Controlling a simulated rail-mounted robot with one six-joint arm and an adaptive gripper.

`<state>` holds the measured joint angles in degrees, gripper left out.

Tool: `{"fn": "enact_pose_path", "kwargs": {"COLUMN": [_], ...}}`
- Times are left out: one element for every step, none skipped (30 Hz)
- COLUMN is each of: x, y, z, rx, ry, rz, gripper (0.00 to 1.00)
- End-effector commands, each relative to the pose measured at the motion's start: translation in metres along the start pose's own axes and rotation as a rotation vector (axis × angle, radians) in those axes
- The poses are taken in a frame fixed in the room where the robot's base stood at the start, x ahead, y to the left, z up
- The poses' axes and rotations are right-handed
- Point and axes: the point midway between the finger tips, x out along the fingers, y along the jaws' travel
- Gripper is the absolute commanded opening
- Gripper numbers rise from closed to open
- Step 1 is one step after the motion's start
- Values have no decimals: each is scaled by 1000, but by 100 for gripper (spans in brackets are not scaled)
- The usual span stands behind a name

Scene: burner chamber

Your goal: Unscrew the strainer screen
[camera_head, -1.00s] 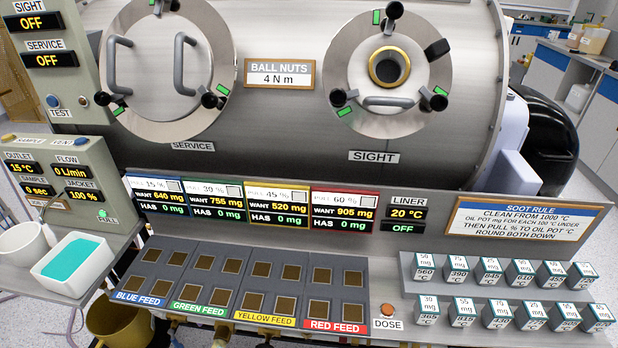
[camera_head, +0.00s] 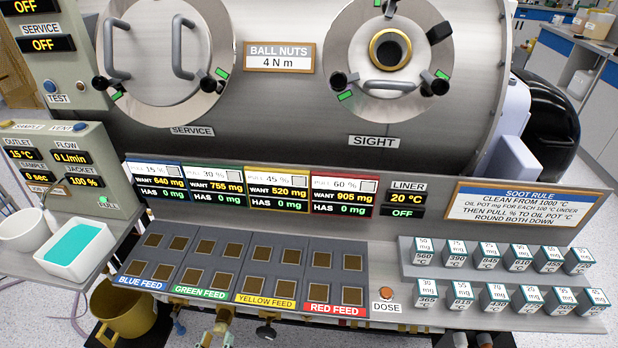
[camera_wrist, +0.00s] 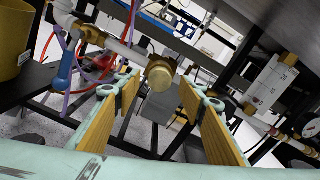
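In the wrist view a round brass plug (camera_wrist: 160,75), apparently the end of the strainer, sits on a pipe fitting between and beyond my fingertips. I cannot see a screen itself. My gripper (camera_wrist: 161,92) is open, with one tan-padded finger at each side of the plug in the picture. Nothing is held between the fingers. Whether the fingertips reach around the plug cannot be told. My gripper is not clearly seen in the head view.
A pale pipe (camera_wrist: 112,42), a blue-handled valve (camera_wrist: 65,68) and hoses crowd the left of the wrist view. Dark frame bars lie around. A yellow bucket (camera_head: 122,312) stands below the feed panel (camera_head: 240,275). A round gauge (camera_wrist: 311,128) is at right.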

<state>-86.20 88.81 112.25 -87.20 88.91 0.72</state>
Motion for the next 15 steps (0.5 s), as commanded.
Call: {"fn": "enact_pose_path", "kwargs": {"x": [0,0,0,0,0,0,0,0,0,0,0,0,0,0,0], "y": [0,0,0,0,0,0,0,0,0,0,0,0,0,0,0], "z": [0,0,0,0,0,0,0,0,0,0,0,0,0,0,0], "rx": [25,42,65,82,100,122,139,157,179,196,212,232,245,256,268], "ry": [0,0,0,0,0,0,0,0,0,0,0,0,0,0,0], "rz": [0,0,0,0,0,0,0,0,0,0,0,0,0,0,0], "gripper": [37,37,37,37,37,37,37,37,37,37,37,37,37,37,37]}}
